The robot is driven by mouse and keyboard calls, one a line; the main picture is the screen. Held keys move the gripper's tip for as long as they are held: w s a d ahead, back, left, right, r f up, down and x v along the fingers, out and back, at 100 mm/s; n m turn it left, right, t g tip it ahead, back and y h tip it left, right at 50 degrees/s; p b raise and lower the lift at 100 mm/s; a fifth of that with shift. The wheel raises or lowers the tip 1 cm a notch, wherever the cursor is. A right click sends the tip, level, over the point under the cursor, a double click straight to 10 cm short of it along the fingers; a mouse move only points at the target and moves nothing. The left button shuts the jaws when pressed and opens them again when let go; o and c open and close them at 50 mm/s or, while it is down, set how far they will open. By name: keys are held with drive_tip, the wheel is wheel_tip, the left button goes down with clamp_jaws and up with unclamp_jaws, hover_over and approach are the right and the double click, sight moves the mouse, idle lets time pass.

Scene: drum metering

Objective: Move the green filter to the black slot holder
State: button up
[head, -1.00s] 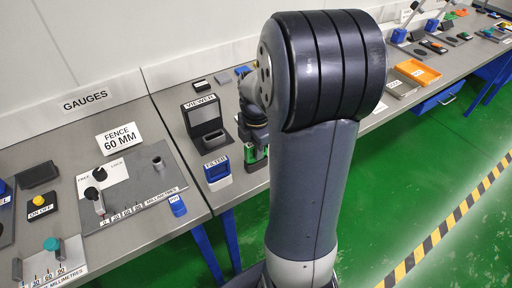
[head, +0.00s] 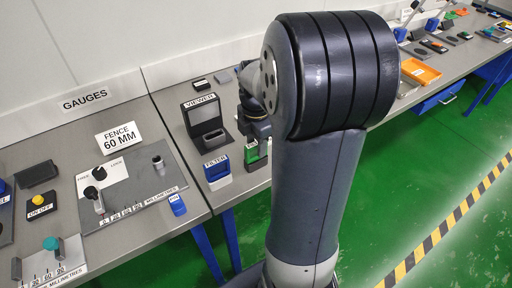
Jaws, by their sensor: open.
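The green filter piece (head: 251,155) stands on the grey bench, right of the blue piece labelled FILTER, partly hidden by my arm. I cannot tell the filter apart from its stand. The black slot holder (head: 213,138) sits in front of the black VIEWER block, left of my gripper. My gripper (head: 258,141) is open, low over the bench just above and behind the green piece. Its fingertips are mostly hidden by my arm, and I cannot tell whether they touch anything.
The blue FILTER piece (head: 217,173) stands near the bench's front edge. The VIEWER block (head: 201,110) rises behind the slot holder. A fence gauge plate (head: 135,195) lies to the left. An orange tray (head: 420,72) is far right.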

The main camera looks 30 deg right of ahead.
sight(256, 154)
wheel_tip(256, 154, up, 8)
drive_tip(key=shift+r, duration=0.1)
idle(0.9)
wheel_tip(256, 154, down, 11)
drive_tip(key=shift+r, duration=0.45)
drive_tip(key=shift+f, duration=0.2)
